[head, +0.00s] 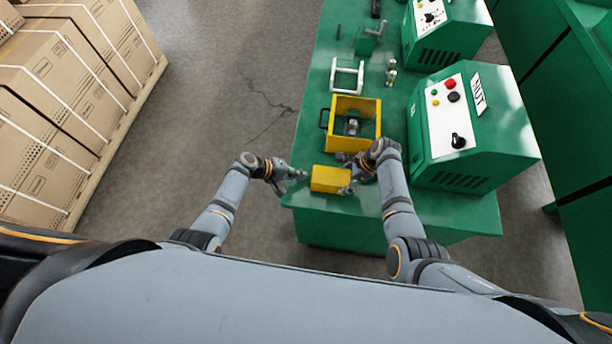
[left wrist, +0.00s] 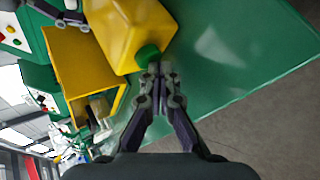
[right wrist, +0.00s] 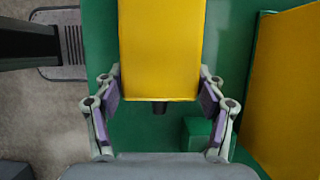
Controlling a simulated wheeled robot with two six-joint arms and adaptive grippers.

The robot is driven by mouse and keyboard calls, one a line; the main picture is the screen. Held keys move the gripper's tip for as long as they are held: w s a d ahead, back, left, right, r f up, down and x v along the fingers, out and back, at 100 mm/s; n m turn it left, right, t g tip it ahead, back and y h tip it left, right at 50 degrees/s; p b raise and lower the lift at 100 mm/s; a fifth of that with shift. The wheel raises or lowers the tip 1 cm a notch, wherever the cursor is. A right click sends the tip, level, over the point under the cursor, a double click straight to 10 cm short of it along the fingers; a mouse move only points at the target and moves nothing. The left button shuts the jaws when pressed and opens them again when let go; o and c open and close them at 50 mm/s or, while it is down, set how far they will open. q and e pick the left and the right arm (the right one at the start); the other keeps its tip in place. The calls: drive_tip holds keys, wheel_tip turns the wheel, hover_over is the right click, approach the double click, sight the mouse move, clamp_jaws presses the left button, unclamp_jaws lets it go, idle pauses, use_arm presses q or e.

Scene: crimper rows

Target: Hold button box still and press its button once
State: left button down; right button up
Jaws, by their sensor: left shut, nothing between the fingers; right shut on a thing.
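The button box is a yellow block (head: 331,179) near the table's front edge, and it also shows in the left wrist view (left wrist: 125,30). A green button (left wrist: 147,55) sits on its end facing my left gripper. My left gripper (head: 303,175) is shut and empty, its fingertips (left wrist: 162,70) right at the green button; whether they touch it I cannot tell. My right gripper (head: 347,175) is shut on the box, with one finger on each side of the yellow body (right wrist: 160,45) in the right wrist view. The head view does not show the button clearly.
A yellow bin (head: 370,145) with a part inside stands just behind the box on the green table (head: 312,130). A white frame (head: 335,78) and small fittings lie farther back. Green machines (head: 470,150) with control panels stand at right. Strapped cartons (head: 60,90) are at far left.

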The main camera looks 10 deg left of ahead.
use_arm(q)
drive_tip(key=shift+a, duration=1.05)
drive_tip(key=shift+a, duration=2.5)
idle(1.0)
use_arm(e)
drive_tip(key=o, duration=1.4)
drive_tip(key=shift+c, duration=0.2)
drive_tip(key=shift+r, duration=0.1)
drive_tip(key=v, duration=1.1)
drive_tip(key=shift+d+r, duration=0.25)
drive_tip(key=shift+r, duration=0.1)
